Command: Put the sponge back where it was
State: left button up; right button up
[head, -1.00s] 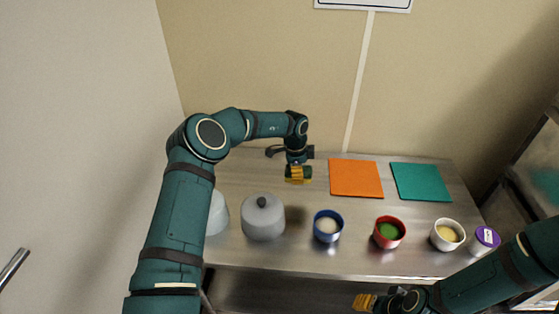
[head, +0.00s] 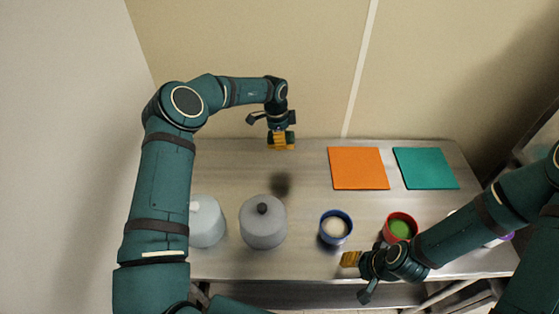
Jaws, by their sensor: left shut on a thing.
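My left gripper (head: 282,141) is shut, with its yellow fingers around a small dark green piece that looks like the sponge (head: 270,141). Most of that piece is hidden by the fingers. The gripper is held above the back left of the steel table, with a dark shadow on the bare metal below it. My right gripper (head: 350,259) is over the front edge of the table, below the blue bowl in the picture. Its yellow fingers are too small to show whether they are open or shut.
On the steel table (head: 310,265) are an orange mat (head: 358,168), a teal mat (head: 426,168), a grey knobbed pot (head: 263,228), a pale lidded one (head: 207,222), a blue bowl (head: 336,240) and a red bowl (head: 400,219). My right arm covers the front right. The back left is bare.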

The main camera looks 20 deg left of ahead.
jog(key=shift+s, duration=0.1)
pick_arm(q)
send_over(282, 163)
jog(key=f, duration=0.5)
jog(key=shift+a+f, duration=0.2)
jog(key=shift+f, duration=0.15)
jog(key=shift+f+b, duration=0.35)
jog(key=shift+f, duration=1.6)
pick_arm(e)
jog(key=shift+f, duration=0.4)
pick_arm(q)
jog(key=shift+f, duration=0.25)
pick_arm(e)
jog(key=shift+f, duration=0.1)
pick_arm(q)
jog(key=o, duration=1.1)
jog(key=shift+c, duration=0.2)
